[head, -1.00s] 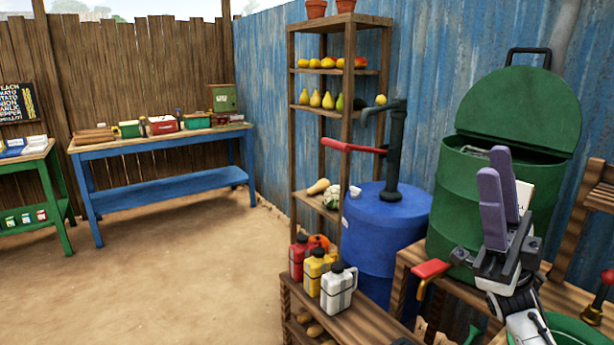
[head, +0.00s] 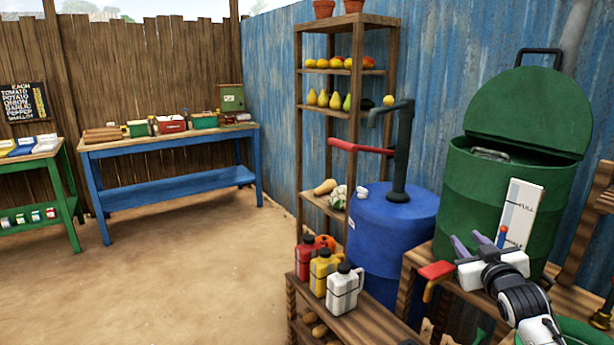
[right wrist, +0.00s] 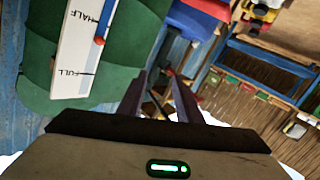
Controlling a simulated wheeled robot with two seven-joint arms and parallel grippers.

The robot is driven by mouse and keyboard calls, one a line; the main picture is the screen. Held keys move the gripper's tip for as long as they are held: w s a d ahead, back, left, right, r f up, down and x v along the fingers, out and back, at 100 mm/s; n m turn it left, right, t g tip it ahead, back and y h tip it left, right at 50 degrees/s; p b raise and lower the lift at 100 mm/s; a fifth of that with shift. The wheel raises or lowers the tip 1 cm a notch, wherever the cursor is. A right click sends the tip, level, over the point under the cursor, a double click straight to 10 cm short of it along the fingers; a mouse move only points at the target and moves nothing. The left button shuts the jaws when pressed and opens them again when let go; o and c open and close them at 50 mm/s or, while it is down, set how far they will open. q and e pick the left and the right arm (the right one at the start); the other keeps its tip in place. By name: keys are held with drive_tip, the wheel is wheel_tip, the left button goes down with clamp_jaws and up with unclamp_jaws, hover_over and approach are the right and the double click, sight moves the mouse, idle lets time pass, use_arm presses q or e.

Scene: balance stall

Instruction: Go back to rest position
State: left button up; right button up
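My right gripper (head: 467,238) is at the lower right in the head view, in front of the green drum (head: 478,205). Its two purple fingers stand apart with nothing between them. In the right wrist view the fingers (right wrist: 158,80) also show a clear gap. A white gauge board (head: 522,215) marked FULL stands at the drum's front, just beyond the gripper. It shows in the right wrist view (right wrist: 80,45) too, with HALF and FULL marks and a red-tipped blue pointer. My left gripper is in neither view.
A wooden bench (head: 350,325) holds red, yellow and white jugs. A blue barrel (head: 385,240) with a pump and red handle stands left of my gripper. Open dirt floor (head: 190,270) lies to the left.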

drive_tip(key=s+a+f+g+y, duration=0.1)
drive_tip(key=s+a+f, duration=0.35)
drive_tip(key=f, duration=0.35)
drive_tip(key=s+a+f+g+y, duration=0.1)
drive_tip(key=s+a+f, duration=0.2)
drive_tip(key=s+f, duration=0.45)
drive_tip(key=s+a+f+g, duration=0.2)
drive_tip(key=s+a+f, duration=0.2)
drive_tip(key=s, duration=0.7)
drive_tip(key=s+a+f+g+y, duration=0.1)
drive_tip(key=s+a+f, duration=0.3)
drive_tip(key=s+f, duration=0.4)
drive_tip(key=s+a+f+g+y, duration=0.1)
drive_tip(key=s+a+f, duration=0.4)
drive_tip(key=s, duration=0.8)
wheel_tip(320, 180, down, 2)
drive_tip(key=shift+s+g, duration=0.35)
drive_tip(key=shift+g, duration=0.55)
